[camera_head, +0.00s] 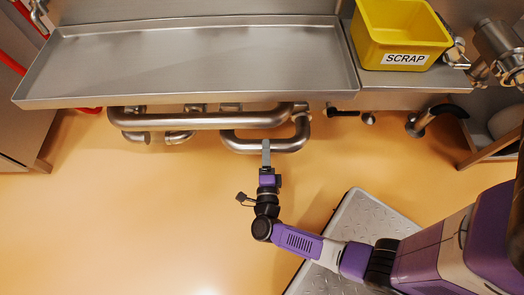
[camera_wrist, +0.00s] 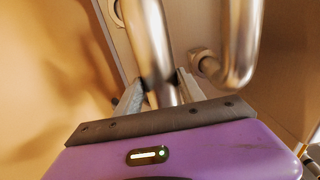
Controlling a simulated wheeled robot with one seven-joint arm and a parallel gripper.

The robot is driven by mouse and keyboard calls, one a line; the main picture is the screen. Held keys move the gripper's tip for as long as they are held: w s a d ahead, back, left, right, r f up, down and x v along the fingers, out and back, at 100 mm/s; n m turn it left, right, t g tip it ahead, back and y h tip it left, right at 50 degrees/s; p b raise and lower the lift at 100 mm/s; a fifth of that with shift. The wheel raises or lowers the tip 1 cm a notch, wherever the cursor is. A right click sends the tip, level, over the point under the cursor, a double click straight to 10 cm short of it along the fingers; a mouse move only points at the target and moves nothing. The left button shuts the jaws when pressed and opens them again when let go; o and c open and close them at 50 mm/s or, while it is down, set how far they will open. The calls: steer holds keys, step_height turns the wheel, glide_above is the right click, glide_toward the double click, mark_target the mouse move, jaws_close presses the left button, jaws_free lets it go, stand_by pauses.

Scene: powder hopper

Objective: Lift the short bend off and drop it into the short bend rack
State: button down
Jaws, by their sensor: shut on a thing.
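The short bend (camera_head: 288,146) is a shiny steel U-shaped tube below the front edge of the steel tray, at its right part. My gripper (camera_head: 266,153) reaches it from the front and is shut on its near run. In the wrist view my fingers (camera_wrist: 160,90) stand on either side of a steel tube (camera_wrist: 150,40), which runs up between them. The ends of the short bend are partly hidden under the tray edge, so I cannot tell whether they are seated. I cannot make out the short bend rack in either view.
A longer steel bend (camera_head: 195,122) runs left, close beside the short one. Another curved tube (camera_wrist: 240,50) is near my fingers in the wrist view. The steel tray (camera_head: 200,65) overhangs the pipes. A yellow SCRAP bin (camera_head: 403,35) stands right. Open floor (camera_head: 130,220) lies left.

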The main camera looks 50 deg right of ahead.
steer(key=w+d+f+b, duration=0.2)
steer(key=w+d+f, duration=0.2)
steer(key=w+d, duration=0.1)
steer(key=shift+d+f, duration=0.3)
steer(key=shift+d, duration=0.5)
stand_by(0.6)
steer(key=shift+w+f, duration=0.1)
steer(key=shift+f, duration=0.3)
stand_by(0.6)
steer(key=c, duration=0.7)
jaws_free()
steer(key=shift+c, duration=0.2)
steer(key=shift+o, duration=0.5)
steer(key=p+v, duration=0.1)
steer(key=v, duration=0.7)
steer(key=shift+f+p, duration=0.15)
steer(key=shift+p, duration=0.2)
